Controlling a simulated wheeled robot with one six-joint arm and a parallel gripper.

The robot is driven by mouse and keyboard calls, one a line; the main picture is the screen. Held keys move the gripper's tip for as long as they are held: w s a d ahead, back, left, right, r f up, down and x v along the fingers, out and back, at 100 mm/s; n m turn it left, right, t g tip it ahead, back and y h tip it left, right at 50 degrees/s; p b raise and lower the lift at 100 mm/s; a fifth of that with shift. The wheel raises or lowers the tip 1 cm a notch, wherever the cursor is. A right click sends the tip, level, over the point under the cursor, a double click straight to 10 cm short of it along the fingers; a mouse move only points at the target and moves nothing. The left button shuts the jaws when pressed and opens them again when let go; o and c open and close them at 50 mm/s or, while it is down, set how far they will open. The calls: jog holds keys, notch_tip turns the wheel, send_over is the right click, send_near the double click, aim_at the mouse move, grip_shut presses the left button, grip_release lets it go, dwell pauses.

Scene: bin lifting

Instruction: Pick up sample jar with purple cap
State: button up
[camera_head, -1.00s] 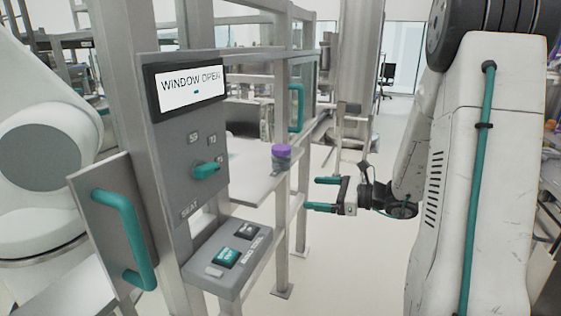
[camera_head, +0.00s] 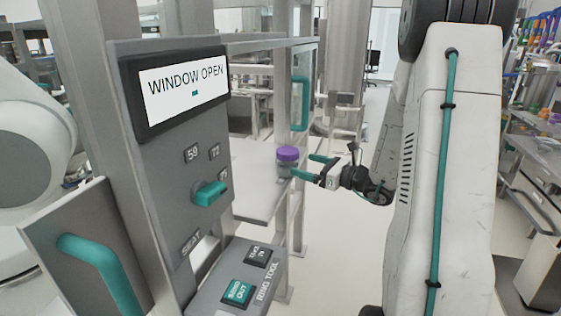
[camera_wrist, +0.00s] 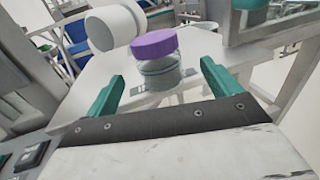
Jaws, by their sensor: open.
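The sample jar with the purple cap (camera_head: 287,161) stands upright on a pale shelf (camera_head: 256,203) behind the control panel. In the wrist view the jar (camera_wrist: 157,62) has a clear grey body and sits ahead of and between my two teal fingers. My gripper (camera_head: 308,166) is open, with its fingertips close to the jar's right side in the head view. In the wrist view my gripper (camera_wrist: 162,80) holds nothing. I cannot tell whether a finger touches the jar.
A grey panel (camera_head: 165,150) reading "WINDOW OPEN" with a teal knob stands at the left. A teal handle (camera_head: 299,103) is on the frame behind the jar. A white cylinder (camera_wrist: 115,27) is beyond the jar at left. Open floor lies right of the shelf.

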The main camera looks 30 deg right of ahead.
aim_at(287, 160)
jog(key=x, duration=0.7)
jog(key=shift+a+f, duration=0.15)
jog(key=shift+a, duration=0.1)
jog(key=shift+c, duration=0.3)
jog(key=c, duration=1)
jog(key=shift+c, duration=1.1)
